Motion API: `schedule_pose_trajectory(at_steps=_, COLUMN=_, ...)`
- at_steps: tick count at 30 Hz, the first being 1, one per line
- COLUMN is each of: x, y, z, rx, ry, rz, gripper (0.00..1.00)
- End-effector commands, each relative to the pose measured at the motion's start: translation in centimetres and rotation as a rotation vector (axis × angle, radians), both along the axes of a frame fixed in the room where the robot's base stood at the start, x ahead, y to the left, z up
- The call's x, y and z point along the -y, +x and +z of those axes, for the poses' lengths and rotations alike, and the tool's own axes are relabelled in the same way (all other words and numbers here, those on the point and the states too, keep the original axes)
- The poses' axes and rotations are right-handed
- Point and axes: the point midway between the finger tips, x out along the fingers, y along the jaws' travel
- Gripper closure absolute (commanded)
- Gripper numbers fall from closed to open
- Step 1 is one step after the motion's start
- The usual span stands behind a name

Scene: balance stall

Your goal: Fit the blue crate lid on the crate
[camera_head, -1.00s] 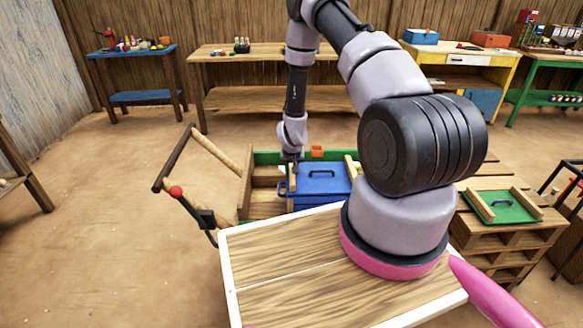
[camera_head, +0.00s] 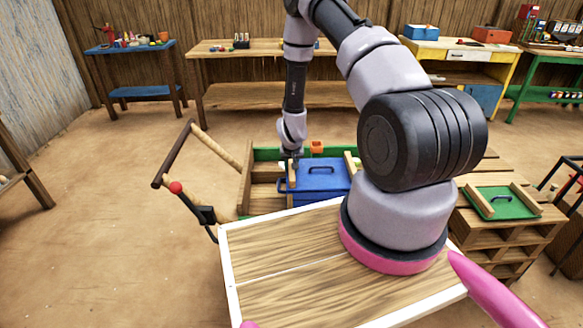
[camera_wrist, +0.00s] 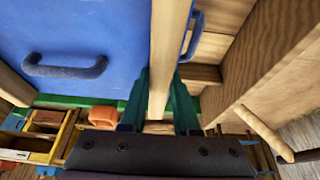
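The blue crate lid (camera_head: 335,178) lies over the blue crate (camera_head: 318,199) in the cart. It has a dark handle and a wooden batten at each end. My gripper (camera_head: 291,162) is at the lid's left end. In the wrist view, my gripper's teal fingers (camera_wrist: 160,103) are on both sides of a batten (camera_wrist: 166,45) and appear closed on it. The blue lid panel (camera_wrist: 85,25) fills the upper left there. A blue side handle (camera_wrist: 194,36) shows just past the batten. I cannot tell whether the lid sits flush all round.
The cart (camera_head: 262,196) has wooden and green sides and a handle (camera_head: 174,155) at left. An orange block (camera_head: 317,146) is behind the crate. A green lid with battens (camera_head: 502,203) lies on wooden pallets at right. Workbenches line the back wall. The floor at left is clear.

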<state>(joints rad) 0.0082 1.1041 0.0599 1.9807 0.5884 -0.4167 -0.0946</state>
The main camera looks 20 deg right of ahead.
Motion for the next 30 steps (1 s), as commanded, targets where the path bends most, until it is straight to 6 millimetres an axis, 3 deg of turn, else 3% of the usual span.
schedule_pose_trajectory(at_steps=1, x=0.1, y=0.0, z=0.0, rx=0.001, ry=0.0, rz=0.0, gripper=0.67)
schedule_pose_trajectory(at_steps=3, x=0.1, y=0.0, z=0.0, rx=0.001, ry=-0.001, rz=0.0, gripper=0.4)
schedule_pose_trajectory(at_steps=4, x=0.1, y=0.0, z=0.0, rx=0.001, ry=-0.001, rz=0.0, gripper=0.35)
schedule_pose_trajectory(at_steps=16, x=0.0, y=-0.2, z=0.7, rx=0.001, ry=0.0, rz=0.0, gripper=0.35)
schedule_pose_trajectory(at_steps=30, x=-1.0, y=-3.3, z=8.6, rx=0.002, ry=-0.001, rz=0.001, gripper=0.35)
